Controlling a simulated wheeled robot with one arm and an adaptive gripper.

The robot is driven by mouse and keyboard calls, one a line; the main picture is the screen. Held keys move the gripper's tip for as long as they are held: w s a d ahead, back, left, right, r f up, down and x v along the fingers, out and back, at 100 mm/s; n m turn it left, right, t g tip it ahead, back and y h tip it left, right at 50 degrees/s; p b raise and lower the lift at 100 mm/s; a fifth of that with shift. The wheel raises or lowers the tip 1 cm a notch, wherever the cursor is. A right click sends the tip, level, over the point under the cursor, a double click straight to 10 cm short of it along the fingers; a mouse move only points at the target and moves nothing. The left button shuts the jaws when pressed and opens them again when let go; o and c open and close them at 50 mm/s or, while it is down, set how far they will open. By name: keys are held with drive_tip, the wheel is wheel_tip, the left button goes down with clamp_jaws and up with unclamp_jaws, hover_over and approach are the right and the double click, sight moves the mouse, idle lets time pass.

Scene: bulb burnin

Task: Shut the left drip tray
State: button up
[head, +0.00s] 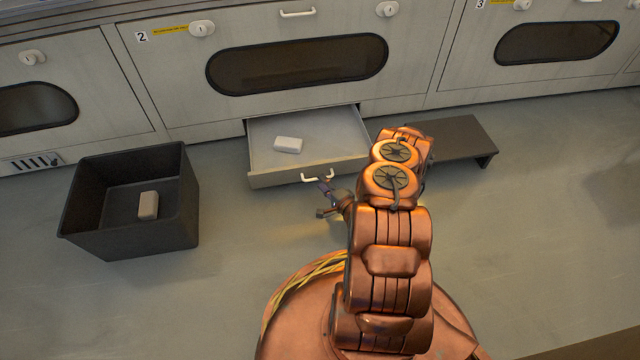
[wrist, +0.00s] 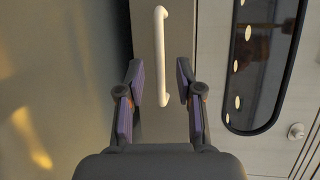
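An open drip tray (head: 345,130) is pulled out from the bottom of the cabinet marked 2. A white block (head: 288,145) lies inside it. The tray has a pale handle (head: 317,176) on its front. My gripper (head: 328,200) is low in front of the tray, near the handle, partly hidden by my arm. In the wrist view my gripper (wrist: 160,83) is open, with its two fingers apart. A white bar handle (wrist: 160,45) shows ahead, its lower end in line with the gap between the fingertips. Whether the fingers touch it I cannot tell.
A black bin (head: 130,235) with a pale block (head: 148,205) in it stands on the floor at left. A low dark step (head: 450,138) stands right of the tray, behind my arm. Cabinets with dark windows (head: 297,64) line the back. Floor in front is clear.

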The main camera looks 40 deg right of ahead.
drive_tip(key=shift+w+f+b, duration=0.2)
drive_tip(key=shift+w+b, duration=0.2)
drive_tip(key=shift+w, duration=0.8)
clamp_jaws()
